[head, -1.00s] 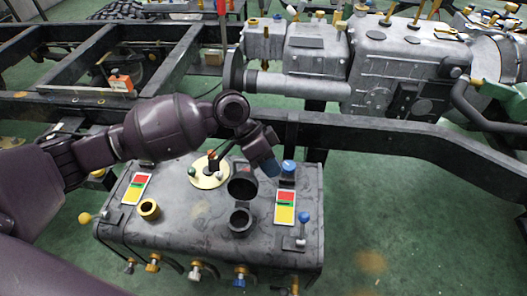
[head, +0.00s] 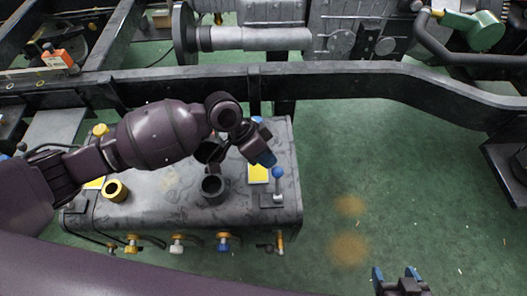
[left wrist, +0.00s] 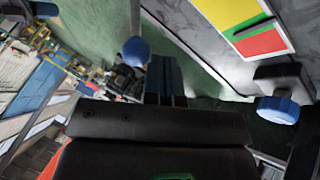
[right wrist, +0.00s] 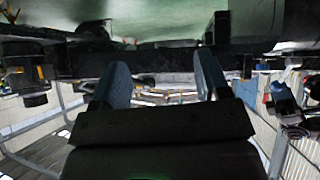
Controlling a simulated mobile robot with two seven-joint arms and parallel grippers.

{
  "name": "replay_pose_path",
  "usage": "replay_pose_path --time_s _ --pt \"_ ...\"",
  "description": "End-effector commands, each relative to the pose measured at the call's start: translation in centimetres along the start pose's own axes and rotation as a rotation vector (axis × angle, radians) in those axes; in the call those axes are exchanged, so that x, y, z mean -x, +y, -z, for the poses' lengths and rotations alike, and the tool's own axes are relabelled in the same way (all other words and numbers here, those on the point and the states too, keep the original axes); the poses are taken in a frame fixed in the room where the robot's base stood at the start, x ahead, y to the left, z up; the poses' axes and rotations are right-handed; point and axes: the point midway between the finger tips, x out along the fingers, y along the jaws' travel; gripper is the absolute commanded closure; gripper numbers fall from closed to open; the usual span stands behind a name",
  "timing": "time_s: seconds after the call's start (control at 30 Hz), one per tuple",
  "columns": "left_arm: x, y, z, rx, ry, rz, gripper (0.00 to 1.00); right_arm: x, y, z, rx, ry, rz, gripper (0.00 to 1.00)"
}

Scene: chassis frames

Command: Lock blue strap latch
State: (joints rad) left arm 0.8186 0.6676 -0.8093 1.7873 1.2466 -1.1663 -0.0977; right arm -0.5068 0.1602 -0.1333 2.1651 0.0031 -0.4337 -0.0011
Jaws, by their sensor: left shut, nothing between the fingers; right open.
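A blue ball-topped lever (head: 278,173) stands upright at the right end of the dark grey tank (head: 150,213). The ball also shows in the left wrist view (left wrist: 135,52), left of the fingers. My left gripper (head: 266,159) is shut and empty, its blue fingertips just above and left of the ball in the head view. I cannot tell whether they touch. In the left wrist view its fingers (left wrist: 166,76) are together. My right gripper (head: 396,274) is open and empty over the floor at the bottom right; its spread fingers show in the right wrist view (right wrist: 165,85).
A blue knob (left wrist: 277,110) on the tank is mostly hidden behind my left gripper in the head view. A yellow filler (head: 115,191), a dark pipe neck (head: 214,188) and several valves line the tank. A black frame rail (head: 330,79) runs behind. Green floor is clear at right.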

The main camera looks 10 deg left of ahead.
Motion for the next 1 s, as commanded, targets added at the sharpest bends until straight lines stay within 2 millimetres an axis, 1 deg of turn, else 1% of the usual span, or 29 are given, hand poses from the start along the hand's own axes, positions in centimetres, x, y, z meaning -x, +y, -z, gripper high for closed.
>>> replay_pose_path --time_s 0.27,0.5,0.77,1.0 --pt "0.1 0.0 0.0 -0.001 0.001 0.002 1.0 0.0 0.0 0.2 0.001 0.004 0.001 0.31" --pt "0.6 0.5 0.3 -0.027 0.014 0.04 1.0 0.4 0.1 1.4 0.0 0.027 -0.001 0.31" --pt "0.5 0.7 0.2 -0.046 0.02 0.067 1.0 0.9 0.0 1.0 -0.002 0.016 -0.002 0.31" --pt "0.8 1.1 0.2 -0.071 0.031 0.103 1.0 1.1 0.1 1.5 -0.003 0.025 -0.003 0.31"
